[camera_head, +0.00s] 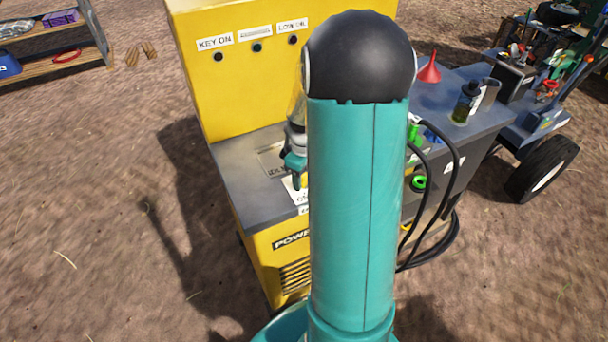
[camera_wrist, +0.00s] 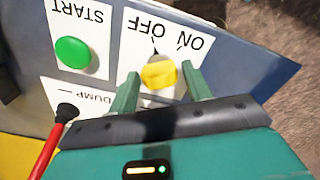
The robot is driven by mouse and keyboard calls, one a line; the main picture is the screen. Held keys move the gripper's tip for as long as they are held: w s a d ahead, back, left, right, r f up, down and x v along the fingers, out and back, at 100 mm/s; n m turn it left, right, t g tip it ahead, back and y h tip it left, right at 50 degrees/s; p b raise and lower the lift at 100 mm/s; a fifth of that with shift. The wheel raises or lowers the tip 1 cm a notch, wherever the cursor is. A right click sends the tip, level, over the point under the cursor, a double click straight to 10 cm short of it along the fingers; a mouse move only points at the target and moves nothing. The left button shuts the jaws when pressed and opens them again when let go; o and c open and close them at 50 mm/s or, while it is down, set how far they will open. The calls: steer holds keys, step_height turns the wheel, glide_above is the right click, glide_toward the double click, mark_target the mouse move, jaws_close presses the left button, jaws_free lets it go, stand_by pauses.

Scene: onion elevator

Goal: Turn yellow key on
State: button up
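The yellow key (camera_wrist: 159,73) is a round yellow knob on a white label (camera_wrist: 183,22) marked ON and OFF, which appears upside down in the wrist view. A small dark pointer mark above the knob lies nearer the word OFF. My gripper (camera_wrist: 161,78) is open, with one green finger on each side of the knob. I cannot tell whether the fingers touch it. In the head view my gripper (camera_head: 295,165) is over the yellow machine's grey top, partly hidden by my arm.
A green START button (camera_wrist: 73,52) and a red lever with a black tip (camera_wrist: 66,113) at DUMP are left of the fingers. The yellow machine (camera_head: 240,95) has an upright panel behind. Black hoses (camera_head: 455,185), a red funnel (camera_head: 429,70) and a wheeled cart (camera_head: 540,168) are at right.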

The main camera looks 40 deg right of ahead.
steer(key=c, duration=0.7)
steer(key=shift+o, duration=0.2)
steer(key=shift+m, duration=0.3)
steer(key=m, duration=0.5)
steer(key=shift+d, duration=0.1)
steer(key=m, duration=0.6)
steer(key=shift+d, duration=0.1)
steer(key=o, duration=1)
steer(key=shift+r, duration=0.15)
